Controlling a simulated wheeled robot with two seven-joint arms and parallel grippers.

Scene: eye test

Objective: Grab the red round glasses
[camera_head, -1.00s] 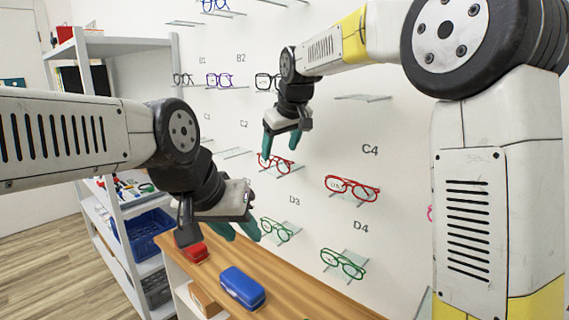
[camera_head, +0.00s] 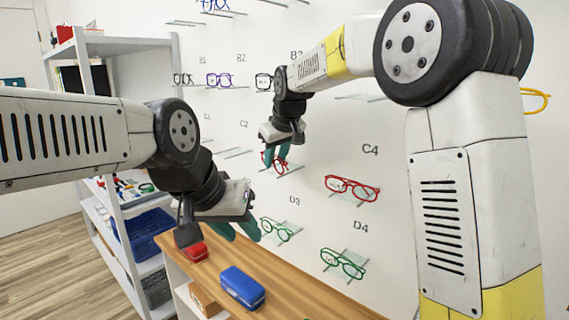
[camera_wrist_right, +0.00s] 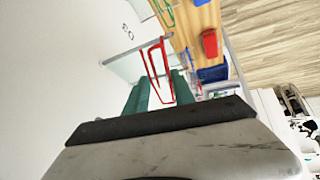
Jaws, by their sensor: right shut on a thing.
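Red glasses (camera_head: 281,167) are at a small clear shelf on the white wall, left of the C4 label. My right gripper (camera_head: 275,156) is at these glasses, its green fingers shut on their frame. The right wrist view shows the red frame (camera_wrist_right: 167,70) between the two fingers (camera_wrist_right: 158,92). The fingers hide part of the glasses in the head view. A second red pair (camera_head: 352,188) rests on the shelf under C4, apart from both grippers. My left gripper (camera_head: 237,230) is open and empty, lower down in front of the wall.
Green glasses sit lower on the wall, at D3 (camera_head: 277,229) and D4 (camera_head: 343,264). A wooden counter (camera_head: 290,290) below carries a blue case (camera_head: 242,287) and a red case (camera_head: 195,252). A white rack (camera_head: 120,140) with a blue basket (camera_head: 150,232) stands at the left.

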